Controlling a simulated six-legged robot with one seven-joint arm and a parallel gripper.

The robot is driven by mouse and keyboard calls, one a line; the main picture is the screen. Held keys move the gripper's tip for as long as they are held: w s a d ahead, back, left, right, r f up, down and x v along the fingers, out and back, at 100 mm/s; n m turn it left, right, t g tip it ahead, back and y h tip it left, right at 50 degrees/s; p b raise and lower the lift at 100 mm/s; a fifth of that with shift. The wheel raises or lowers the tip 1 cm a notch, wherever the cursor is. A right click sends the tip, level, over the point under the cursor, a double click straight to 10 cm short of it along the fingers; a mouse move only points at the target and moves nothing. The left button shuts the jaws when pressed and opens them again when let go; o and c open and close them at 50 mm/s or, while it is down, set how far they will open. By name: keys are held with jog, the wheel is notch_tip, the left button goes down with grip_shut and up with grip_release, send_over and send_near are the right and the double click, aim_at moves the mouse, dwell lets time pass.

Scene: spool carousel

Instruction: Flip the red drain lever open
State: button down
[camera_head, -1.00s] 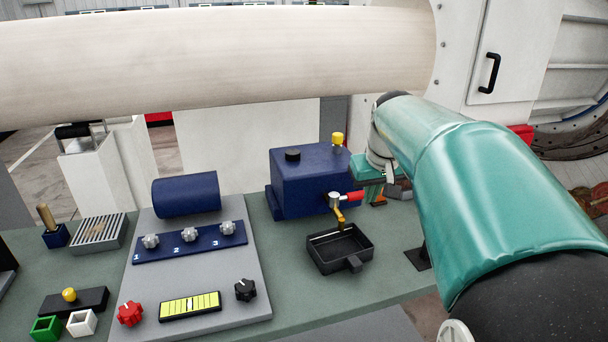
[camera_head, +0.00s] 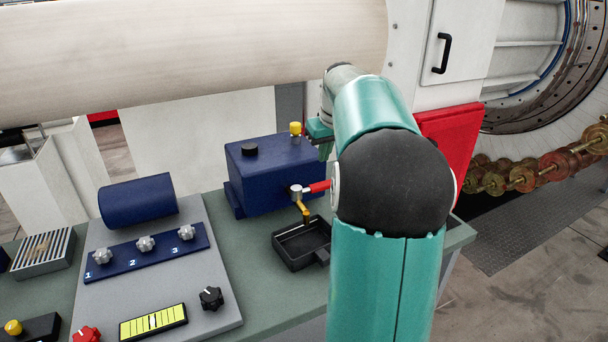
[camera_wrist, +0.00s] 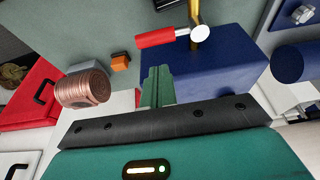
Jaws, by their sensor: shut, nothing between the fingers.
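The red drain lever (camera_head: 319,186) sticks out to the right from a silver valve (camera_head: 296,192) with a brass spout, on the front of the dark blue box (camera_head: 262,178). In the wrist view the red lever (camera_wrist: 155,38) lies just past my fingertips, with a gap between. My gripper (camera_head: 321,138) is at the box's right edge, above and behind the lever, partly hidden by my arm in the head view. In the wrist view my gripper (camera_wrist: 157,72) shows its green fingers together, with nothing between them.
A black drip tray (camera_head: 284,258) sits below the spout. A yellow knob (camera_head: 295,128) and a black cap (camera_head: 249,149) top the box. A copper coil (camera_wrist: 83,88) and an orange block (camera_wrist: 121,62) show left of my fingers. A large pale cylinder (camera_head: 190,55) hangs above.

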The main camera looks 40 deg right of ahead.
aim_at(324, 186)
jog(key=x, duration=0.7)
jog(key=d+x, duration=0.1)
jog(key=x, duration=0.3)
jog(key=shift+w+r, duration=0.2)
jog(key=shift+w, duration=0.05)
jog(key=shift+s+a+m, duration=0.1)
jog(key=shift+s+m, duration=0.25)
jog(key=shift+m, duration=0.15)
dwell(0.4)
jog(key=s+m, duration=0.1)
jog(key=m, duration=0.1)
jog(key=s+a+m+h, duration=0.1)
jog(key=shift+s+m+g, duration=0.3)
jog(key=shift+m, duration=0.1)
jog(key=s+a+m+g+h, duration=0.1)
jog(key=s+a+m+g, duration=0.1)
jog(key=s+a+m, duration=0.2)
jog(key=shift+s+a+m, duration=0.2)
jog(key=shift+a+m, duration=0.9)
jog(key=shift+m, duration=1.2)
jog(key=shift+a, duration=0.15)
